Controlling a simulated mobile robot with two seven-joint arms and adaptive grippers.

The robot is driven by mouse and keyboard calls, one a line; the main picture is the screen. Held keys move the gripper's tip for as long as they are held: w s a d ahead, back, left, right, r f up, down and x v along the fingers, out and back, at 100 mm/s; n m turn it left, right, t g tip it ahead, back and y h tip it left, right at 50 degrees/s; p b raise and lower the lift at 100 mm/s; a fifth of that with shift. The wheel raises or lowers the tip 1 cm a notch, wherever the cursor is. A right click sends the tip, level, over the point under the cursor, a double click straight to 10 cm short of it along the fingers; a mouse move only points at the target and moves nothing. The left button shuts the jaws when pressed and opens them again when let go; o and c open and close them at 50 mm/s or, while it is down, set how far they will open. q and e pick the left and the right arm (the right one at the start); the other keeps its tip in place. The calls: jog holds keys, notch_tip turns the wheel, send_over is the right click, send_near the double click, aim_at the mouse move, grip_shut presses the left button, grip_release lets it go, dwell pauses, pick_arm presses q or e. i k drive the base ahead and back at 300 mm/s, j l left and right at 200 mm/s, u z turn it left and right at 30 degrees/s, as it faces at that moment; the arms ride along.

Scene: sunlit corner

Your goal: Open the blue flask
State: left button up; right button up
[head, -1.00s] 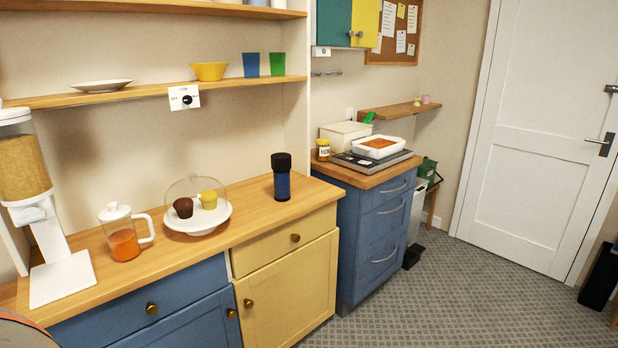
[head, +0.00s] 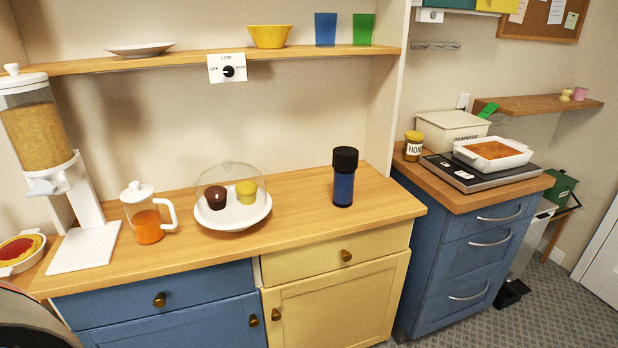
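The blue flask (head: 344,188) stands upright on the wooden counter, towards its right end. Its wide black lid (head: 345,159) is on top. Nothing touches the flask, and bare counter lies around it. Neither of my grippers shows in the head view.
Left of the flask on the counter (head: 300,206) are a domed cake stand (head: 233,217) with two cupcakes, a glass jug (head: 148,222) of orange liquid and a cereal dispenser (head: 75,180). A shelf (head: 200,62) hangs above. A blue drawer unit (head: 460,250) stands right.

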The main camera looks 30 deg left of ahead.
aim_at(342, 188)
jog(key=i+l+u, duration=0.15)
jog(key=u, duration=0.2)
jog(key=i+l+u, duration=0.4)
jog(key=u, duration=0.25)
jog(key=l, duration=0.1)
